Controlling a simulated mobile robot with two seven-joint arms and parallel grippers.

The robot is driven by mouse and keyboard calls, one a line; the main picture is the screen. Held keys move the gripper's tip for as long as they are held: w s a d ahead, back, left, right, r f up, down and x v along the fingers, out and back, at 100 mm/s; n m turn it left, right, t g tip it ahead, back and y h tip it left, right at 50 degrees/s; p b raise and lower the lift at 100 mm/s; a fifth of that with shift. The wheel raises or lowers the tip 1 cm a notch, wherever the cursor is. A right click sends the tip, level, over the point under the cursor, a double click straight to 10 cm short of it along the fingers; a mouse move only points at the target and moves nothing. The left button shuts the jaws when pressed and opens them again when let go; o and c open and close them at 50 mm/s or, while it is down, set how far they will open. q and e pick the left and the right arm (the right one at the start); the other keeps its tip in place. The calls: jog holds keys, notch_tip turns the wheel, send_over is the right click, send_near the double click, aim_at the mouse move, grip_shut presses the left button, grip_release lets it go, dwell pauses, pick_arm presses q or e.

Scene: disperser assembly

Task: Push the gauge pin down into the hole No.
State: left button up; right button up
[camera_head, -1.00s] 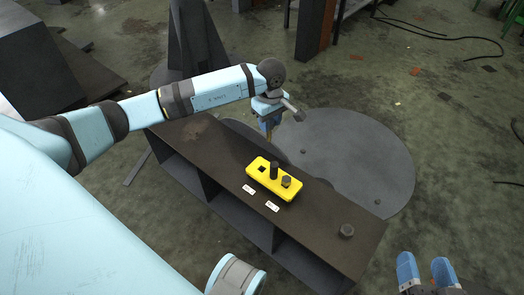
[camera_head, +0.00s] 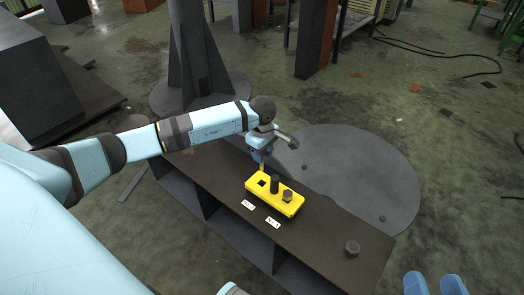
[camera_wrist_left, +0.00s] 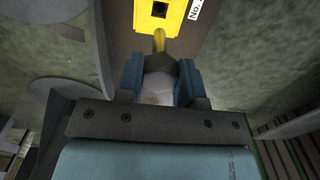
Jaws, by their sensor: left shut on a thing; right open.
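My left gripper (camera_head: 262,152) is shut on the gauge pin, above the far left end of the yellow block (camera_head: 292,209). In the left wrist view, the gauge pin (camera_wrist_left: 159,43) has a brass-coloured shaft and a grey faceted body between my left gripper's fingers (camera_wrist_left: 159,78). Its tip lines up with the edge of the yellow block (camera_wrist_left: 179,20); I cannot tell whether it touches or enters a hole. A dark square hole (camera_wrist_left: 160,9) shows beyond it. A black cylinder (camera_head: 274,183) and a grey hexagonal piece (camera_head: 287,195) stand on the block. My right gripper (camera_head: 432,284) is open and empty, bottom right.
The block sits on a dark bench (camera_head: 325,237). White labels (camera_head: 248,204) and (camera_head: 272,222) lie before it; one reads "No." in the wrist view (camera_wrist_left: 194,8).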

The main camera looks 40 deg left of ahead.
aim_at(262, 170)
pick_arm(q)
notch_tip(262, 170, down, 2)
jog(key=shift+f+b, duration=0.1)
jog(key=shift+b, duration=0.4)
jog(key=shift+f+b, duration=0.6)
jog(key=shift+f, duration=0.4)
pick_arm(e)
jog(key=shift+w+d+f+n, duration=0.15)
jog(key=shift+f+n, duration=0.1)
jog(key=shift+f, duration=0.3)
jog(key=shift+w+a+f+n, duration=0.15)
jog(key=shift+f+n, duration=0.1)
jog(key=shift+f, duration=0.25)
jog(key=shift+d+r, duration=0.1)
jog(key=shift+d, duration=0.05)
pick_arm(q)
jog(key=shift+f+b, duration=1.05)
jog(key=shift+f, duration=0.9)
pick_arm(e)
jog(key=shift+f+g, duration=0.3)
jog(key=shift+f, duration=0.85)
pick_arm(q)
jog(key=shift+f, duration=0.2)
pick_arm(e)
jog(key=shift+f, duration=0.15)
